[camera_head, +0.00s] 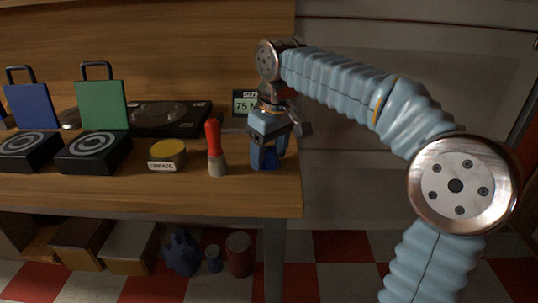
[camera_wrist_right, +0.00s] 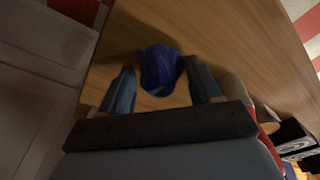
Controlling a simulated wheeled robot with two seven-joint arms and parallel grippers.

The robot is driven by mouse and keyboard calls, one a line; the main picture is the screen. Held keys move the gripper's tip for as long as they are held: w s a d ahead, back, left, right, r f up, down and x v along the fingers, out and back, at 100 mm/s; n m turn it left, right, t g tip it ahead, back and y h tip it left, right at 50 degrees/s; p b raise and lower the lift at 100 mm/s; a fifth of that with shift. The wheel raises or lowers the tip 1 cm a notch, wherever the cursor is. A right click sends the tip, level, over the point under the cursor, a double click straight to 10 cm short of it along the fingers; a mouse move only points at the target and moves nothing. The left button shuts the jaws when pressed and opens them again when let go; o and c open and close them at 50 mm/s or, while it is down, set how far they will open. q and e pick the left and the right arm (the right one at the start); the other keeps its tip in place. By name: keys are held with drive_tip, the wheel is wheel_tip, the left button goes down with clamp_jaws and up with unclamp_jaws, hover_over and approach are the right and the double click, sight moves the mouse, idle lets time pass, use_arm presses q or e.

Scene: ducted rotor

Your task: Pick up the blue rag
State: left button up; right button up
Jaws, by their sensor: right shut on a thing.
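The blue rag (camera_wrist_right: 160,70) is a crumpled dark blue cloth between the two fingers of my right gripper (camera_wrist_right: 162,86) in the right wrist view. In the head view my right gripper (camera_head: 267,153) points down over the right end of the wooden bench, and a bit of the blue rag (camera_head: 270,159) shows between its fingers. The gripper is shut on the rag. I cannot tell whether the rag still touches the bench top. My left gripper is not in view.
A red-handled tool (camera_head: 215,147) stands just left of my right gripper, with a yellow-lidded grease tin (camera_head: 167,154) further left. A small display (camera_head: 244,102) is behind. Black boxes (camera_head: 95,153) and a green bag-shaped panel (camera_head: 103,105) fill the left. The bench's right edge is close.

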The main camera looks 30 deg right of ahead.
wheel_tip(320, 180, up, 3)
drive_tip(key=shift+f, duration=0.1)
drive_tip(key=s+a+r, duration=0.4)
drive_tip(key=a+r, duration=0.5)
drive_tip(key=a, duration=0.4)
drive_tip(key=shift+a+r, duration=0.3)
drive_tip(key=shift+r, duration=0.1)
drive_tip(key=shift+w, duration=0.1)
drive_tip(key=o, duration=0.4)
drive_tip(key=c, duration=0.3)
